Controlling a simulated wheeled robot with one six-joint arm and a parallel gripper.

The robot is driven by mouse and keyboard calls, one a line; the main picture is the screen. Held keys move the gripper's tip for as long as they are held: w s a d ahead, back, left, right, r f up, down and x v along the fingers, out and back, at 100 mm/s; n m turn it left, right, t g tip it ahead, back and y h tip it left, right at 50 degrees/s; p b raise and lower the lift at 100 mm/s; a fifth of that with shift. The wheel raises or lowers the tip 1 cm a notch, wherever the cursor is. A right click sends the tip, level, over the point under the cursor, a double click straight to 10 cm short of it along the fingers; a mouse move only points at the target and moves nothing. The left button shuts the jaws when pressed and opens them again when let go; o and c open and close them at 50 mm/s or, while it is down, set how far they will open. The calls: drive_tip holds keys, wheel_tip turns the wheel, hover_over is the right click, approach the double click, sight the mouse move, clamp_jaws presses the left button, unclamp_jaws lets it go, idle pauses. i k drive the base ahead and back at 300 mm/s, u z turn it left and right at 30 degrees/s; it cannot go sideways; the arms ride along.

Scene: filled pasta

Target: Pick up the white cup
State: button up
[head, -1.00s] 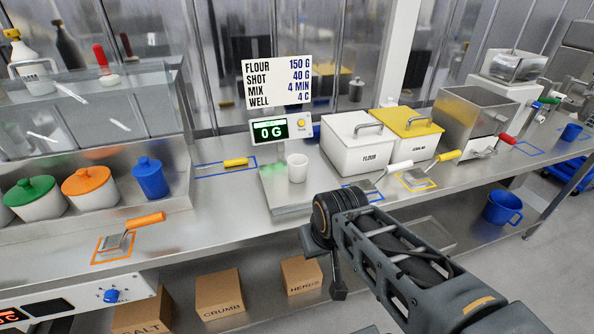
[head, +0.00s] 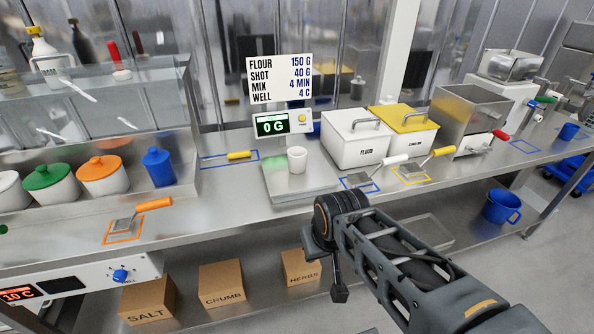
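The white cup (head: 297,160) stands upright on the steel plate of the scale (head: 290,188), in the middle of the head view. Its open top faces up, and nothing touches its sides. The scale's display (head: 274,127) behind it reads 0 G. My arm enters from the lower right, and its elbow joint is below and to the right of the cup, nearer to me. I cannot make out my gripper or its fingers in this view.
Right of the cup stand a white FLOUR bin (head: 356,140) and a yellow-lidded bin (head: 403,130). White-handled (head: 382,166) and yellow-handled (head: 430,160) scoops lie before them. A blue lidded jar (head: 158,167) and orange-handled scoop (head: 140,212) are left. The counter between scoop and scale is clear.

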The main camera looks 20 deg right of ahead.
sight(296, 155)
drive_tip(key=k, duration=1.1)
drive_tip(key=u, duration=0.75)
drive_tip(key=i, duration=0.6)
drive_tip(key=u, duration=0.75)
drive_tip(key=i, duration=0.9)
drive_tip(key=z, duration=0.85)
drive_tip(key=i, duration=0.55)
drive_tip(key=z, duration=0.55)
